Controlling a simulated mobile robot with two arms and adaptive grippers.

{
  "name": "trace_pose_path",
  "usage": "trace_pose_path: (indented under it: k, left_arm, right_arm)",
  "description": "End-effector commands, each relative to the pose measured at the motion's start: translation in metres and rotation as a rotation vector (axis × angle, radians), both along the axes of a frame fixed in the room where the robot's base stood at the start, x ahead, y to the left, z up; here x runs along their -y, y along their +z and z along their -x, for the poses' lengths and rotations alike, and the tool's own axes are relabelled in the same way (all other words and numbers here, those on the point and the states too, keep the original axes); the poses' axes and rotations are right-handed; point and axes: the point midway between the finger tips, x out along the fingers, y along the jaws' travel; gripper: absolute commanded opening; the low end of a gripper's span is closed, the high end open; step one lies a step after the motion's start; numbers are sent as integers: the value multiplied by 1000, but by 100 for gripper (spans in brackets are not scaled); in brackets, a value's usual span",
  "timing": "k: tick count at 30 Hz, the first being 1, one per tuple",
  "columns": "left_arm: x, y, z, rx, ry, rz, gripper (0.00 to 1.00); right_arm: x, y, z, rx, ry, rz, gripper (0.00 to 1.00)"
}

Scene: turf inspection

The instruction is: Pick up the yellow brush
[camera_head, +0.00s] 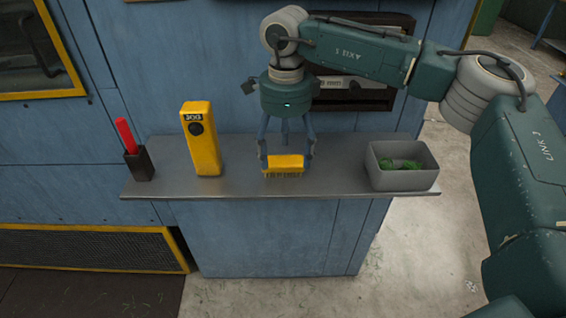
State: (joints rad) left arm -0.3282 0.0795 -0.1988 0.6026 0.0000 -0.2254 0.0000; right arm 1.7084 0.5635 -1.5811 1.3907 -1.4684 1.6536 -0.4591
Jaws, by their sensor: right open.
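The yellow brush (285,162) sits on the grey shelf (235,180), near its front edge and around the middle. It has a yellow block body with bristles pointing down. My right gripper (286,158) reaches down from above, with its fingers open on the left and right sides of the brush. The fingertips are very close to the brush's ends; I cannot tell whether they touch it. My left gripper is not in view.
A yellow upright device (201,140) stands left of the brush. A dark holder (139,164) with a red item (126,136) is at the far left. A grey bin (403,179) with green bits (400,164) stands at the right end. A blue panelled wall is behind.

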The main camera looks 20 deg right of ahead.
Motion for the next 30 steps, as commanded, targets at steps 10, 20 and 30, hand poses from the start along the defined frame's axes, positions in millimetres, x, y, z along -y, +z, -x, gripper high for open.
trace_pose_path:
  k: [10, 20, 30]
  left_arm:
    - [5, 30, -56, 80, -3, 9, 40]
    - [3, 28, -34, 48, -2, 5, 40]
    - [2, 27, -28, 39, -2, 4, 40]
  right_arm:
    - [4, -44, -3, -3, 1, 1, 72]
    - [3, -51, -3, -1, 1, -1, 68]
    - [3, -51, -3, -1, 1, -1, 21]
